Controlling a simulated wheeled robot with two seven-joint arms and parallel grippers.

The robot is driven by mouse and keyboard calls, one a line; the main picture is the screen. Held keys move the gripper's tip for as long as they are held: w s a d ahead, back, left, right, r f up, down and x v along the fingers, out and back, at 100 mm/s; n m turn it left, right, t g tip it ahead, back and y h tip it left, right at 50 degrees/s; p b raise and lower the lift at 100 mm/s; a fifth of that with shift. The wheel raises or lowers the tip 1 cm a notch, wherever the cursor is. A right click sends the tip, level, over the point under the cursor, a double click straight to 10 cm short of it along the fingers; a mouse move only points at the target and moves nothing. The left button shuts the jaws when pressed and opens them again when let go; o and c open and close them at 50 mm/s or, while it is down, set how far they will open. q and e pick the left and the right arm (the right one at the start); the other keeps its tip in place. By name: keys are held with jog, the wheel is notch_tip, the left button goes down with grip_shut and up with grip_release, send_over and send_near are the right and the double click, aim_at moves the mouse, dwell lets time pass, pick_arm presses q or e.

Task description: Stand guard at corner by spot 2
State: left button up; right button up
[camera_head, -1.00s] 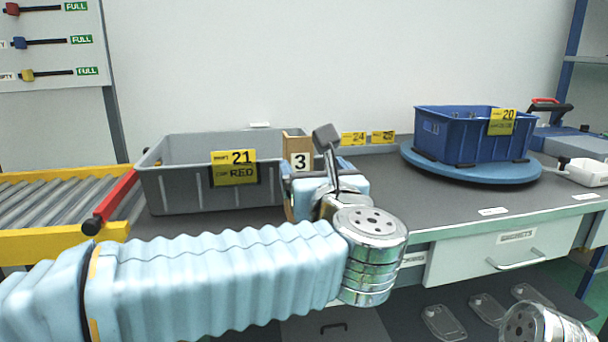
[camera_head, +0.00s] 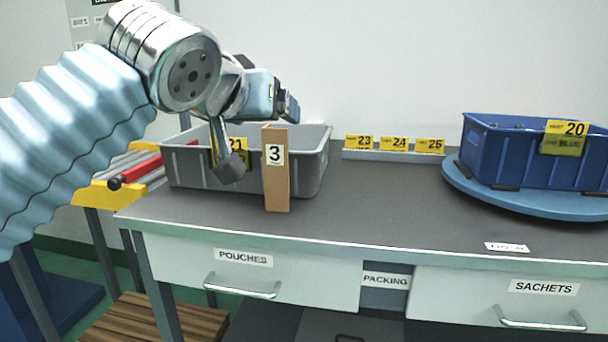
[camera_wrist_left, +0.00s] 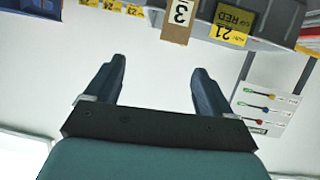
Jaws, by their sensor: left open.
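My left gripper (camera_head: 288,106) is raised in front of the wall, above the grey bin. In the left wrist view its two fingers (camera_wrist_left: 156,85) stand apart with nothing between them. No label for a spot 2 is readable in either view. An upright wooden block marked 3 (camera_head: 277,188) stands on the bench, just in front of the grey bin (camera_head: 312,165). The block's label end also shows at the top of the wrist view (camera_wrist_left: 178,22). The bin's yellow 21 tag (camera_head: 238,146) is partly hidden by my arm. My right gripper is out of both views.
The bench top (camera_head: 380,215) is clear between the block and the blue turntable (camera_head: 470,190), which carries a blue bin (camera_head: 490,155) tagged 20. Tags 23, 24 and 25 stand on a low rail (camera_head: 395,157) at the back. A yellow-framed roller conveyor (camera_head: 95,193) lies at left.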

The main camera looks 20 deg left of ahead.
aim_at(276, 129)
pick_arm(q)
jog(key=shift+y, duration=0.5)
jog(key=x, duration=0.2)
jog(key=a+x, duration=0.1)
jog(key=x, duration=0.4)
jog(key=shift+a+f, duration=0.3)
jog(key=shift+f, duration=0.05)
jog(key=p+x, duration=0.1)
jog(key=x, duration=0.5)
jog(key=shift+r, duration=0.1)
jog(key=shift+c, duration=0.5)
jog(key=c, duration=1.4)
